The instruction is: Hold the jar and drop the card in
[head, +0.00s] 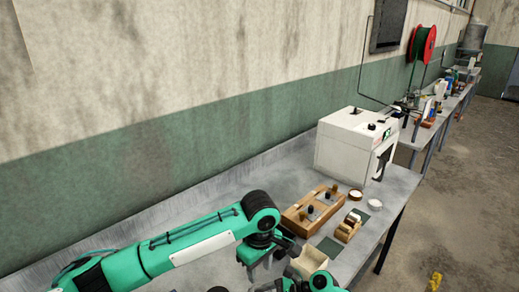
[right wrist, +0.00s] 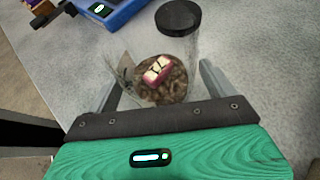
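In the right wrist view a clear glass jar (right wrist: 165,93) holds brown grain, with a small pink and cream card (right wrist: 158,69) lying on the grain. My right gripper (right wrist: 163,72) has its fingers spread on either side of the jar; whether they touch the glass I cannot tell. A black round lid (right wrist: 178,18) shows just beyond the grain. My left gripper (head: 264,252) hangs over the bench in the head view, its fingertips too small to read. The jar is not clear in the head view.
On the grey bench (head: 180,205) are a wooden tray (head: 312,208) with dark knobs, a white machine (head: 345,145), a small wooden holder (head: 349,226) and a beige block (head: 310,260). A blue device (right wrist: 115,12) with a lit display stands beyond the jar.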

